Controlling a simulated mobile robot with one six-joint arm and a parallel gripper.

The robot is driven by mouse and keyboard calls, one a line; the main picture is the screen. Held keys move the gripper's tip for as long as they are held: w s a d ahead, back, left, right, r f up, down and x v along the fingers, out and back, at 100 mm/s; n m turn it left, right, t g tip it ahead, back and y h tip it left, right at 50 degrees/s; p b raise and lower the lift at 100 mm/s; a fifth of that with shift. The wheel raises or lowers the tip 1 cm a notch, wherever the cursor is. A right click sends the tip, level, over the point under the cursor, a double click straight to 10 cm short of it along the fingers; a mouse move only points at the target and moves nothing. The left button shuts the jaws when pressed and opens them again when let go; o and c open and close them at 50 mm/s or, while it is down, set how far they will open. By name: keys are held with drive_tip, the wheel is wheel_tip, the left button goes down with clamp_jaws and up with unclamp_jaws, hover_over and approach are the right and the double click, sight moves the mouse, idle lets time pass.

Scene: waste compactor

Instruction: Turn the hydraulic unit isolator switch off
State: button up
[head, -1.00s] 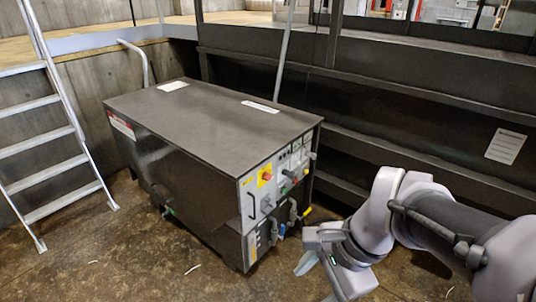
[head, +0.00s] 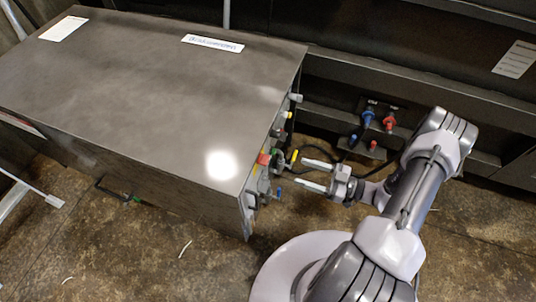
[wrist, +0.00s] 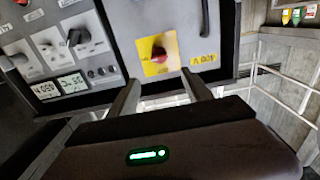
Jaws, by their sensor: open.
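The hydraulic unit (head: 130,100) is a large dark cabinet with a grey control panel on its right end. Its isolator switch is a red rotary knob on a yellow plate; the knob (wrist: 158,53) shows in the wrist view, and a red part (head: 263,158) shows edge-on in the head view. I cannot tell the switch's exact position. My gripper (head: 301,172) is open and empty, its fingers pointing at the panel. In the wrist view the gripper (wrist: 160,77) has its two fingertips spread either side of the knob's line, apparently short of it.
Blue and red hose couplings (head: 367,119) sit on the dark wall behind my arm.

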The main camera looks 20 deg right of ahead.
sight(268, 160)
drive_tip(key=b+x, duration=0.2)
drive_tip(key=x, duration=1)
drive_tip(key=shift+w+a, duration=0.1)
drive_tip(key=shift+c, duration=0.2)
clamp_jaws()
